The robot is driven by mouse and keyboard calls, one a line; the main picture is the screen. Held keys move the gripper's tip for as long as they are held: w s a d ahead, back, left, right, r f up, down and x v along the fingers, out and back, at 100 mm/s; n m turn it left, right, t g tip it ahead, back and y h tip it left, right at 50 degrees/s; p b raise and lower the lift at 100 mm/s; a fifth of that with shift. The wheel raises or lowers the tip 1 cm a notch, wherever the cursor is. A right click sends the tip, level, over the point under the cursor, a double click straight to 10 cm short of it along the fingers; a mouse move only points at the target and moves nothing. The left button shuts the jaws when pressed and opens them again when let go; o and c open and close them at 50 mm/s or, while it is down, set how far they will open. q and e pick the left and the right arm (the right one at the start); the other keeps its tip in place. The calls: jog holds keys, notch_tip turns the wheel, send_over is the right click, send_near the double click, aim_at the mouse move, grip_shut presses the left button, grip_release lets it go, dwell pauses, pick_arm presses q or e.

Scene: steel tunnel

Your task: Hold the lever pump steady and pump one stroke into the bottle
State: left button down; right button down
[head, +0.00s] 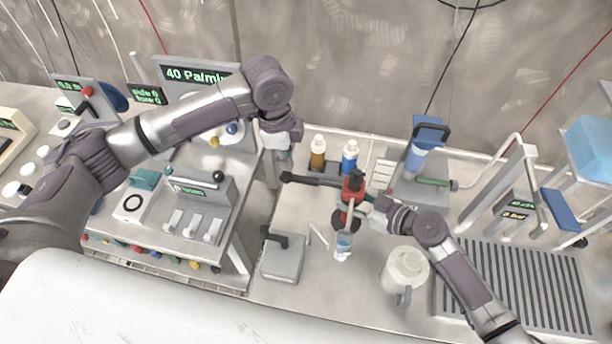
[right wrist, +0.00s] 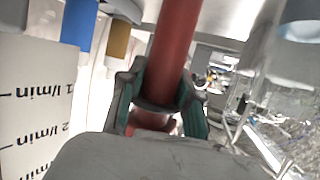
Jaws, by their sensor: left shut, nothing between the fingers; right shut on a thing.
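The red lever pump (head: 354,187) stands on the bench in the head view, with its dark lever (head: 315,181) reaching out to the left. My right gripper (head: 371,205) is shut on the pump's red body; the right wrist view shows the red column (right wrist: 172,50) between its green-padded fingers. My left gripper (head: 277,160) points down, shut and empty, close to the lever's left end. I cannot tell whether it touches the lever. A small clear bottle (head: 343,246) with blue in it stands in front of the pump.
A brown-bodied bottle (head: 318,155) and a blue-bodied bottle (head: 350,157) stand behind the lever. A grey block with a black handle (head: 283,259) is front left, a white jug (head: 405,270) front right. A grey instrument with switches (head: 195,208) stands left; a slotted grate (head: 520,285) lies right.

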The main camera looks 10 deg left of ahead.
pick_arm(q)
notch_tip(320, 180, up, 6)
jog(key=shift+a+r, duration=0.25)
jog(key=shift+a, duration=0.15)
dwell(1.4)
pick_arm(e)
jog(key=c, duration=0.7)
grip_release()
jog(key=shift+d, duration=0.1)
